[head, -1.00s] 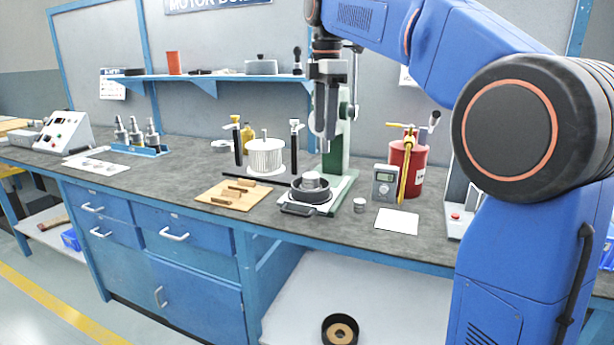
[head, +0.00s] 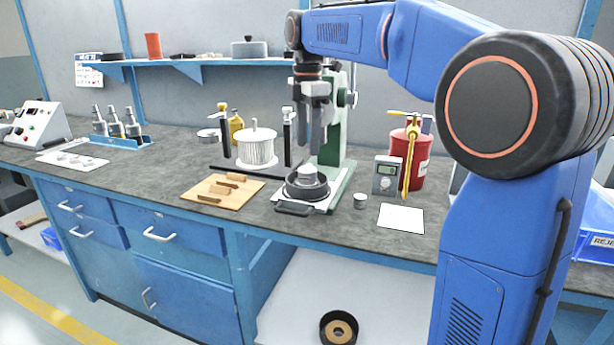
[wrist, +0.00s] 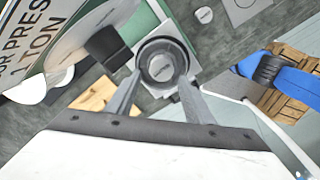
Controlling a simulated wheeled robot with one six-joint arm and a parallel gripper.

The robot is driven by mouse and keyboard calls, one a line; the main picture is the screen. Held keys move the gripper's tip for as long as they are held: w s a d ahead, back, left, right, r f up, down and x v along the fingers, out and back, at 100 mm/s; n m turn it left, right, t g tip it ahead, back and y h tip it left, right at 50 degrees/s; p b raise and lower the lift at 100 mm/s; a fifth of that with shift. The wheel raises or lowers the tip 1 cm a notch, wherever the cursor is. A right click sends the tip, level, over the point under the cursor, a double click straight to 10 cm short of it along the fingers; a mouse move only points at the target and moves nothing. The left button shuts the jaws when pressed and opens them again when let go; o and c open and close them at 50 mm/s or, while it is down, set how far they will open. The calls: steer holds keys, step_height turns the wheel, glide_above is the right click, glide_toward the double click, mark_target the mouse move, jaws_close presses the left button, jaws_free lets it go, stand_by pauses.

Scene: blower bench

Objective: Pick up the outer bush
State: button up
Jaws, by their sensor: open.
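A silver cylindrical piece (head: 307,174) sits inside a dark round ring (head: 306,188) on the press base. A small separate grey cylinder (head: 360,201) stands on the bench to its right; it also shows in the wrist view (wrist: 204,15). I cannot tell for certain which is the outer bush. My gripper (head: 308,148) is open and empty, pointing down above the dark ring. In the wrist view the ring (wrist: 143,66) lies beyond and between my fingers (wrist: 157,97), with clear space before it.
The green press column (head: 335,120) stands close behind my gripper. A wooden board (head: 245,203) with blocks lies left, and a white ribbed cylinder (head: 257,149) stands behind it. A grey meter (head: 387,175), red can (head: 421,165) and white card (head: 401,218) are right.

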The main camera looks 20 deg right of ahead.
mark_target(307, 169)
steer(key=shift+s+a+f, duration=0.1)
steer(key=shift+s+f, duration=0.05)
steer(key=shift+f, duration=1.85)
steer(key=shift+s+a+f, duration=0.1)
steer(key=shift+f, duration=1.9)
